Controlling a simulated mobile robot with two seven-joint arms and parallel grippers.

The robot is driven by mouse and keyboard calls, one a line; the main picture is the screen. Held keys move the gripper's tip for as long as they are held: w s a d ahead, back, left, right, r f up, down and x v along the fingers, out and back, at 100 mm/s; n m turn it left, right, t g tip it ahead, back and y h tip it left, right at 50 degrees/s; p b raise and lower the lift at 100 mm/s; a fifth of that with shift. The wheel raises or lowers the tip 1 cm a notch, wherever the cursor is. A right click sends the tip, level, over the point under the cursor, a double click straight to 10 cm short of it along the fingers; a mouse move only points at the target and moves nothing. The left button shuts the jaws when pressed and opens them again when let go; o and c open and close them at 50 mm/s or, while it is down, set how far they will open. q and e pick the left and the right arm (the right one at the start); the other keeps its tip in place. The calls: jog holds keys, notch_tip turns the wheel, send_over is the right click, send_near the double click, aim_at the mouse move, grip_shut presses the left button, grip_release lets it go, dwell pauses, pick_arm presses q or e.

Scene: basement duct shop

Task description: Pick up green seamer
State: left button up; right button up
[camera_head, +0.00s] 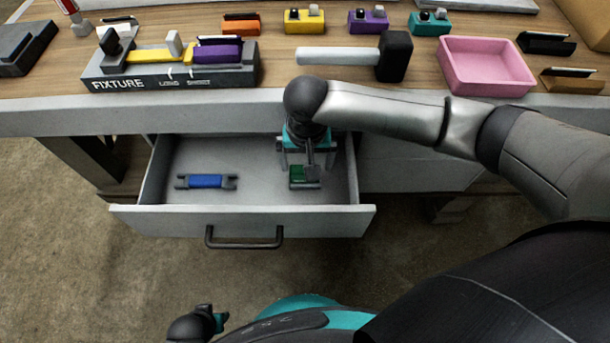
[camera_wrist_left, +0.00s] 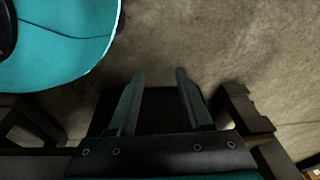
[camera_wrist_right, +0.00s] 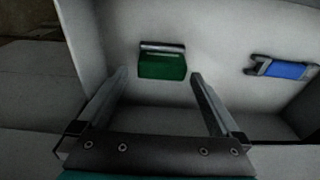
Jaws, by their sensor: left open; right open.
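The green seamer (camera_head: 300,176) lies in the open drawer, toward its right side in the head view, partly covered by my right gripper. In the right wrist view the green seamer (camera_wrist_right: 162,64) shows a green body with a dark metal bar along one edge. My right gripper (camera_head: 300,160) reaches down into the drawer. Its open, empty fingers (camera_wrist_right: 160,75) point at the seamer, which lies between their lines; I cannot tell the height left between them. My left gripper (camera_wrist_left: 160,73) is open and empty above the floor, away from the drawer.
The drawer (camera_head: 150,215) is pulled out below the bench. A blue tool (camera_head: 206,181) lies in its left part, with bare floor between. On the bench are a fixture (camera_head: 170,78), a mallet (camera_head: 395,57), a pink tray (camera_head: 485,90) and several coloured tools. The drawer walls flank my right gripper.

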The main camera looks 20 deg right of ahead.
jog(key=shift+w+f+b, duration=0.1)
jog(key=shift+f+b, duration=0.4)
jog(key=shift+f, duration=0.2)
jog(key=shift+w+f+b, duration=0.1)
jog(key=shift+f+b, duration=0.45)
jog(key=shift+f, duration=0.1)
jog(key=shift+w+f+b, duration=0.15)
jog(key=shift+f+b, duration=0.6)
jog(key=shift+f, duration=0.5)
pick_arm(q)
jog(key=w+d+r, duration=0.2)
jog(key=w+r, duration=0.1)
jog(key=r, duration=0.3)
jog(key=shift+w+d+r, duration=0.25)
jog(key=shift+w+d, duration=0.05)
pick_arm(e)
jog(key=c, duration=1.3)
jog(key=shift+r, duration=0.15)
